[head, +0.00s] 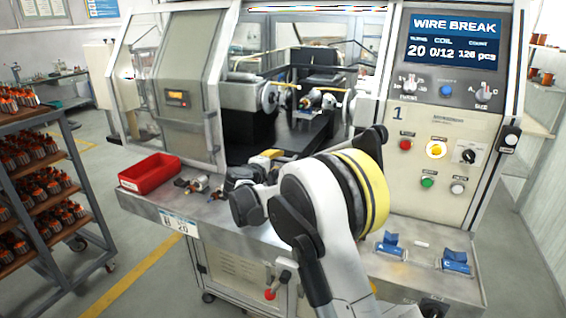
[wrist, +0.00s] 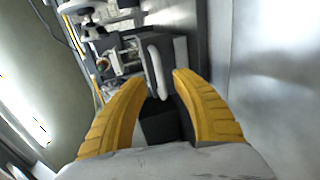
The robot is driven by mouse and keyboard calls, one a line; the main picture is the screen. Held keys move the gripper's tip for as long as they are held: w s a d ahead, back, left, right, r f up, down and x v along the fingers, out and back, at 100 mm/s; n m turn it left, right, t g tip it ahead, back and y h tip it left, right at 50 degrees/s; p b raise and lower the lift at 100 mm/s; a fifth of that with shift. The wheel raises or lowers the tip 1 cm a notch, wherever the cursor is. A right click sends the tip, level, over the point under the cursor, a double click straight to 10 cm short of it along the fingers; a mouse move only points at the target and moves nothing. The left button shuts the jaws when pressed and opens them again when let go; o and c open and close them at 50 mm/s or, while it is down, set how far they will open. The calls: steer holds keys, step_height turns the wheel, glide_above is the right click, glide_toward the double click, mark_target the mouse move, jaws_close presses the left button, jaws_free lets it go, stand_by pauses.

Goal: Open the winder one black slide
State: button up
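Winder one (head: 415,120), marked with a 1, has an open bay with a dark floor and a winding head inside. My gripper (wrist: 159,82) has yellow fingers that are spread apart. Its yellow also shows in the head view (head: 268,156), low at the front of the bay, partly hidden behind my arm. In the wrist view, a pale upright bar like a handle (wrist: 158,68) lies just beyond and between the fingertips, on a dark grey part. A black block (wrist: 160,125) shows between the fingers. I cannot tell whether either is the black slide. No grip on anything is visible.
A red bin (head: 150,174) and small parts (head: 195,184) stand on the front ledge. Blue holders (head: 455,261) sit at its right. The screen (head: 453,42) reads WIRE BREAK. A rack of armatures (head: 40,170) stands at the left, with free floor beside it.

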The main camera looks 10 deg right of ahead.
steer(key=x, duration=0.4)
steer(key=shift+w+d+b, duration=0.1)
steer(key=shift+w+b, duration=0.05)
steer(key=shift+b, duration=0.25)
jaws_close()
steer(key=f+v, duration=0.2)
steer(key=v, duration=1)
steer(key=s+f+v, duration=0.1)
steer(key=f+v, duration=0.2)
steer(key=v, duration=1)
steer(key=a+f+v, duration=0.1)
steer(key=f+v, duration=0.2)
steer(key=v, duration=1)
steer(key=shift+s, duration=0.2)
